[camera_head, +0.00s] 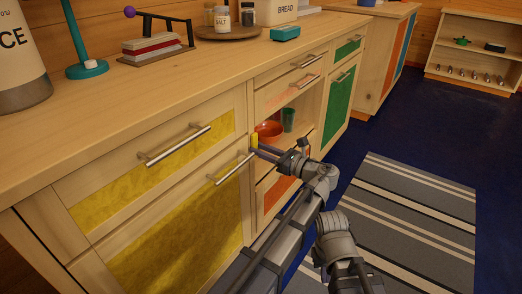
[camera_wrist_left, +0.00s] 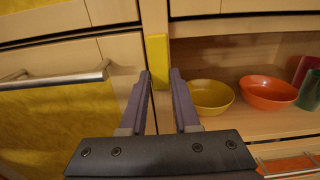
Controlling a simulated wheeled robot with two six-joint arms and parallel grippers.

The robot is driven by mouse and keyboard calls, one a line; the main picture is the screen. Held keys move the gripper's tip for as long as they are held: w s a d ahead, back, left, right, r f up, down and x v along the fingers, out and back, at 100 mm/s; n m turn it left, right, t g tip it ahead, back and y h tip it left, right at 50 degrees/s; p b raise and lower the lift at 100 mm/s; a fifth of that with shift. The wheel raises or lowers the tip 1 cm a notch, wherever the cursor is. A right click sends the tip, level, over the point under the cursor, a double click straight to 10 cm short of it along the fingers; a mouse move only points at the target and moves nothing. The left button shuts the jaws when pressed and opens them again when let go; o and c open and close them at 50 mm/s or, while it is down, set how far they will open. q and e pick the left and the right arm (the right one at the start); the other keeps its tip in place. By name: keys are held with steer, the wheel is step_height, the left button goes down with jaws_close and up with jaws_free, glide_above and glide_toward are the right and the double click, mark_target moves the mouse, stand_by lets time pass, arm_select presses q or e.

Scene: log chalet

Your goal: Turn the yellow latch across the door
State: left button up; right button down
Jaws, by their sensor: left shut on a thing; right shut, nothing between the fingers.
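The yellow latch (camera_head: 254,140) is a small upright bar on the cabinet front, at the upper right corner of the yellow-panelled door (camera_head: 178,250). In the left wrist view the latch (camera_wrist_left: 157,58) stands vertically on the wooden frame, just right of the door (camera_wrist_left: 70,122). The door looks closed, and its bar handle (camera_head: 231,168) is left of the latch. My left gripper (camera_head: 261,147) reaches the latch from the right. In the wrist view its fingers (camera_wrist_left: 161,76) are on either side of the latch's lower end, shut on it. My right gripper's fingers are not visible.
An open shelf right of the latch holds a yellow bowl (camera_wrist_left: 209,94), an orange bowl (camera_head: 268,131) and a green cup (camera_head: 288,119). A yellow drawer (camera_head: 125,190) with a bar handle is above the door. A striped rug (camera_head: 410,225) lies on the floor.

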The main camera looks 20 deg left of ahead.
arm_select(q)
jaws_close()
steer(key=shift+n, duration=0.3)
steer(key=n, duration=0.3)
steer(key=shift+w+d+r+n, duration=0.1)
steer(key=shift+w+n, duration=0.15)
steer(key=shift+n, duration=0.15)
steer(key=n, duration=0.4)
steer(key=n+p, duration=0.1)
steer(key=n, duration=0.3)
steer(key=r+n, duration=0.1)
steer(key=n, duration=0.4)
steer(key=shift+w+d+r, duration=0.1)
steer(key=shift+w+d, duration=0.05)
steer(key=shift+w, duration=0.25)
steer(key=shift+n, duration=0.4)
